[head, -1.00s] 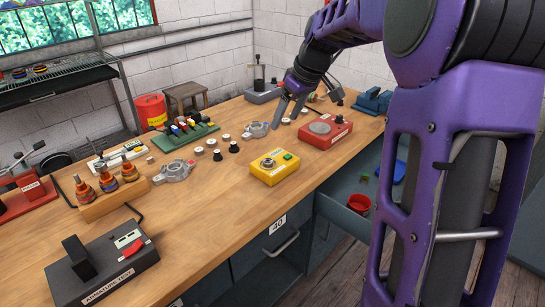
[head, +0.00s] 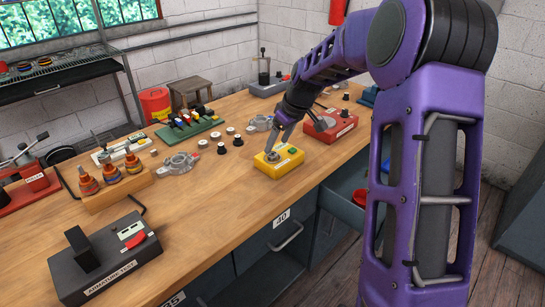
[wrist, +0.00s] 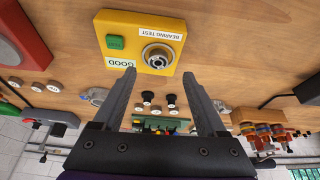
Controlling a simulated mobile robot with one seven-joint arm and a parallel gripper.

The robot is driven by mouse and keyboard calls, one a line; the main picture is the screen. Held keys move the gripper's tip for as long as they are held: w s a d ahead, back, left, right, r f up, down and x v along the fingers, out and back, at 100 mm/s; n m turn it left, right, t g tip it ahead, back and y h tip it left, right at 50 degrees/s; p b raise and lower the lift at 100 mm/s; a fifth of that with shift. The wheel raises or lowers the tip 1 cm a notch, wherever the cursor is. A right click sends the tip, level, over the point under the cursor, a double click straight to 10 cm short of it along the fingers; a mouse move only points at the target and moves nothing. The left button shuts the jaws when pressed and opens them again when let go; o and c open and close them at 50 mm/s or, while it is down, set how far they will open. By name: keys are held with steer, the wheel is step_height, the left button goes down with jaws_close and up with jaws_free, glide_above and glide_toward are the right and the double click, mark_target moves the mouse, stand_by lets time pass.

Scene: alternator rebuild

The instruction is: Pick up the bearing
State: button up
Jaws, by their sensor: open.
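The bearing (wrist: 158,56) is a small silvery ring seated on top of a yellow box (wrist: 112,24) labelled BEARING TEST. In the head view the yellow box (head: 283,168) sits near the front edge of the bench, and the bearing (head: 272,158) shows on it close by my fingers. My gripper (wrist: 158,75) is open, with its two fingers apart and nothing between them. In the wrist view the bearing lies just beyond the fingertips, about centred between them. In the head view my gripper (head: 276,151) is right over the box.
A red box (head: 331,127) stands close behind the yellow one. White and black knobs (head: 237,139) and grey alternator housings (head: 178,163) lie to the left. A grey armature tester (head: 105,260) stands at the front left. An open drawer (head: 348,188) juts out below.

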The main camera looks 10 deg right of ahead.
mark_target(272, 154)
steer(key=x, duration=0.4)
steer(key=shift+w+d+f, duration=0.1)
steer(key=shift+w+f, duration=0.15)
steer(key=shift+f, duration=0.1)
jaws_close()
